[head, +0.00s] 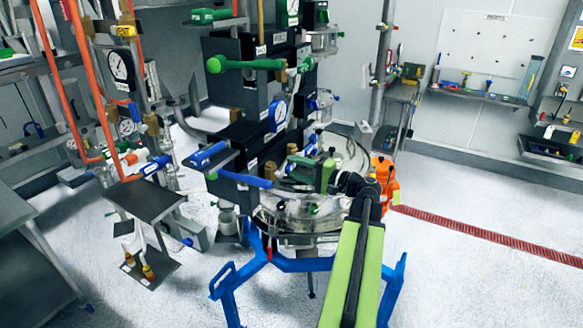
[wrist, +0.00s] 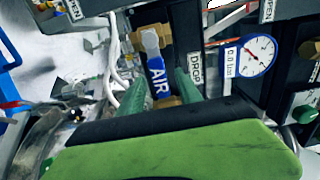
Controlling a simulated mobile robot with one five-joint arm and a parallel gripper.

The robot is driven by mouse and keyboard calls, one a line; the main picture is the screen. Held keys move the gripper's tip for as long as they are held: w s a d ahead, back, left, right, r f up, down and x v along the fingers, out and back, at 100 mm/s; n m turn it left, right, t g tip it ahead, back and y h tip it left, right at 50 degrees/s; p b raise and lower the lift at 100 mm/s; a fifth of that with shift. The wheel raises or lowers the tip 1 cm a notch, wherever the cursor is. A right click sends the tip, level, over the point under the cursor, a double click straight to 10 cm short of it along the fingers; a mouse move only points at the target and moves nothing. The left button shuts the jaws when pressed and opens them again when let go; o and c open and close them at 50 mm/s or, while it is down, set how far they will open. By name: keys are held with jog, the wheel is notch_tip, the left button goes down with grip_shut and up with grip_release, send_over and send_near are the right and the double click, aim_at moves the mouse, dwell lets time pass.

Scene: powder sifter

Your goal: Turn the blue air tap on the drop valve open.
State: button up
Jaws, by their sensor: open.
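The blue air tap (wrist: 157,78) has a blue handle marked AIR in white, with brass fittings at both ends. It shows upright near the middle of the wrist view, beside a white DROP label (wrist: 195,68). My gripper (wrist: 161,84) is open, with one green finger on either side of the blue handle. I cannot tell whether the fingers touch it. My gripper also shows in the head view (head: 322,172), at the end of my green arm, over the glass vessel. There, the arm and nearby parts make the tap hard to pick out.
A white-faced gauge (wrist: 258,54) with a blue rim sits right of the tap. In the head view, a blue handle (head: 240,180) and a green handle (head: 246,64) stick out leftwards. A blue stand (head: 290,264) carries the vessel (head: 330,224).

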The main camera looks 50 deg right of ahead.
jog(key=shift+x, duration=0.8)
grip_shut()
jog(key=shift+a, duration=0.15)
dwell(0.7)
